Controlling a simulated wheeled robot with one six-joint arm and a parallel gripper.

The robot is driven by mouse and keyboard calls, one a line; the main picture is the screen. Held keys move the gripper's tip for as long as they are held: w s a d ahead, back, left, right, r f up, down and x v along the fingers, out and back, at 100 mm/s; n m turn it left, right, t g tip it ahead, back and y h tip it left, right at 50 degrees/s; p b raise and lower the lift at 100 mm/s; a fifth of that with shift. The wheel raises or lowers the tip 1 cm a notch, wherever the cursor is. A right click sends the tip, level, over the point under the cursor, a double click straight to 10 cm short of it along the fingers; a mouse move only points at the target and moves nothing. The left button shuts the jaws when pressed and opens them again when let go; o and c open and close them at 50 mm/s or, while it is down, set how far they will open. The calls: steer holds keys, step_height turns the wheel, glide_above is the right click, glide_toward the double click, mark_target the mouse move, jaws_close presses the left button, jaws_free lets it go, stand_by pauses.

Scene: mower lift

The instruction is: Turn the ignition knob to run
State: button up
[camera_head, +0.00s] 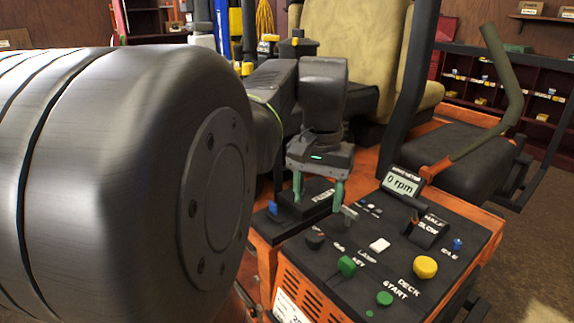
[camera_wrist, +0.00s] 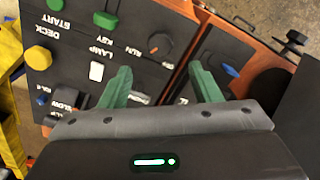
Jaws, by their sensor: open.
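A round black knob (camera_head: 315,240) sits at the left side of the sloped control panel (camera_head: 330,292). It also shows in the wrist view as a dark knob (camera_wrist: 160,45) with an orange-and-white mark, beside the word RUN. The mark does not point straight at that word. My gripper (camera_head: 317,202) is open and empty above the back left of the panel, with its green fingers pointing down. In the wrist view, the gap between the fingertips (camera_wrist: 160,70) lies just below the knob in the picture. The gripper is apart from the knob.
Near the knob are a green knob (camera_head: 347,266), a green START button (camera_head: 384,298), a white lamp switch (camera_head: 380,244) and a yellow DECK knob (camera_head: 425,267). A display (camera_head: 402,180) reads 0 rpm. A blue knob (camera_head: 272,208) is left. A large dark cylinder (camera_head: 110,170) blocks the left.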

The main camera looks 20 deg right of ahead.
step_height(320, 180, up, 5)
glide_above(315, 235)
steer(key=shift+f, duration=0.1)
steer(key=shift+f, duration=0.1)
step_height(315, 235, down, 14)
steer(key=shift+r, duration=0.1)
stand_by(0.6)
steer(key=shift+r, duration=0.15)
